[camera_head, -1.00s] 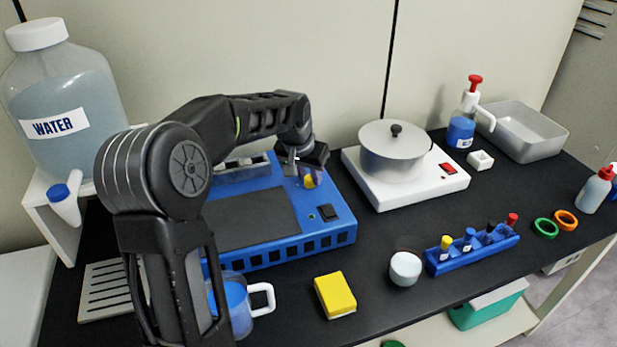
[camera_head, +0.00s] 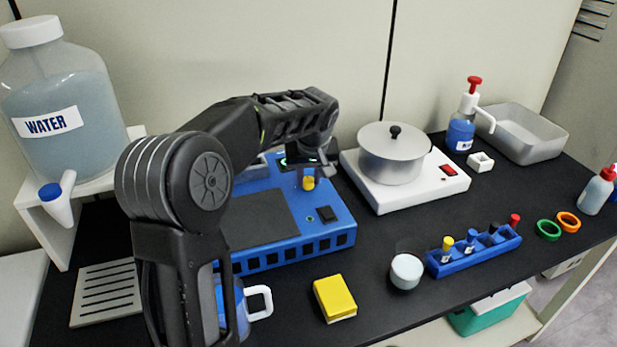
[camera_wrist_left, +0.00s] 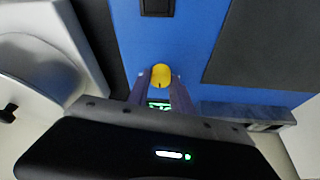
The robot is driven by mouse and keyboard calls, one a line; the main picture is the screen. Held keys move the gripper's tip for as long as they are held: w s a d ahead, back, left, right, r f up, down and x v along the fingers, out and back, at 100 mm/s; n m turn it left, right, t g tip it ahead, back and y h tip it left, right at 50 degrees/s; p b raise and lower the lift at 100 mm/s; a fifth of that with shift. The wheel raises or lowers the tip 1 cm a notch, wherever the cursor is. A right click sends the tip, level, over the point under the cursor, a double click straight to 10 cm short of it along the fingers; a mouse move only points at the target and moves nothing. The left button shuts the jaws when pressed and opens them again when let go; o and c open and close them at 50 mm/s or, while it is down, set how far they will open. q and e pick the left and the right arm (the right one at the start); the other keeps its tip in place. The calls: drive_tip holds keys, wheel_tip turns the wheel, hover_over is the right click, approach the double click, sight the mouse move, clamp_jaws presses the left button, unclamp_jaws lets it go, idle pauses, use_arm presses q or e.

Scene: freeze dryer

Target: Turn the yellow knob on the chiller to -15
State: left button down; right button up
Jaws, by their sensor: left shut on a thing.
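The blue chiller (camera_head: 290,245) stands on the black bench with a dark flat plate on top. Its small yellow knob (camera_head: 308,183) is on the top face near the back right. My left gripper (camera_head: 308,176) reaches down to the knob from behind. In the left wrist view, the fingers (camera_wrist_left: 161,82) are shut on the yellow knob (camera_wrist_left: 161,74), one on each side. A dark mark shows on the knob. A lit green display (camera_wrist_left: 159,104) shows partly between the fingers; its digits are not readable. My right gripper is out of view.
A white hot plate (camera_head: 408,195) with a pot (camera_head: 392,155) stands close to the right of the chiller. A black switch (camera_head: 327,214) is in front of the knob. A yellow sponge (camera_head: 335,298) and a blue tube rack (camera_head: 475,250) lie toward the front.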

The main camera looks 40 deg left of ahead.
use_arm(q)
drive_tip(key=c, duration=1.1)
unclamp_jaws()
drive_tip(key=shift+r, duration=0.1)
drive_tip(key=v, duration=0.7)
drive_tip(key=shift+d+r, duration=0.1)
drive_tip(key=shift+r, duration=0.2)
